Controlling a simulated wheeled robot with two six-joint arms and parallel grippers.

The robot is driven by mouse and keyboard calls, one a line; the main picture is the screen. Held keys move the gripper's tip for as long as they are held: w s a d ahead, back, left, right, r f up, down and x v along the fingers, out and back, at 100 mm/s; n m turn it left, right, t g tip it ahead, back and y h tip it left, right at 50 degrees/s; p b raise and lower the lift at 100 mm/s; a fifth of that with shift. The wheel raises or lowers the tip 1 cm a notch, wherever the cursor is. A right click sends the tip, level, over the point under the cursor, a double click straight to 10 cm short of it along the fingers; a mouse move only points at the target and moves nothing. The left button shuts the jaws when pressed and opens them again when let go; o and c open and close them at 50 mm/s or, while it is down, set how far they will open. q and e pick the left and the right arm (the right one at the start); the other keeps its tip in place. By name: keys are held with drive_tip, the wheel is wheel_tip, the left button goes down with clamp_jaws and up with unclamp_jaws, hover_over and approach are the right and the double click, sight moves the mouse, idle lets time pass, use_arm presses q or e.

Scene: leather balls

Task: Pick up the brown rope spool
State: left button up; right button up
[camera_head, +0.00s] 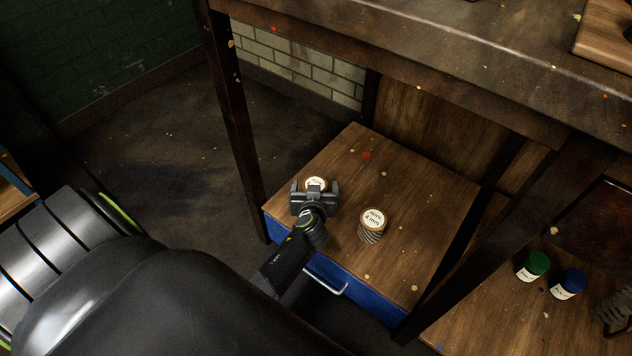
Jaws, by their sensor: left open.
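A spool with a round cream label (315,184) stands near the left front edge of the low wooden shelf top (405,185). My left gripper (315,187) is open at this spool and covers most of it, so its rope colour is hidden. I cannot tell whether the fingers touch it. A second spool (372,225) with a cream lettered label and greyish rope stands upright to the right, apart from the gripper. My right gripper is not in view.
The shelf top sits on a blue drawer (369,306) with a metal handle, between dark table legs (240,130). The workbench top (420,50) overhangs behind. A green-lidded jar (533,265) and a blue-lidded jar (568,284) stand at the right.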

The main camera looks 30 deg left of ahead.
use_arm(q)
drive_tip(key=shift+s+d+r, duration=0.1)
drive_tip(key=shift+s+r, duration=0.05)
drive_tip(key=shift+r, duration=0.05)
drive_tip(key=shift+c, duration=0.8)
drive_tip(key=c, duration=1)
drive_tip(key=shift+c, duration=0.2)
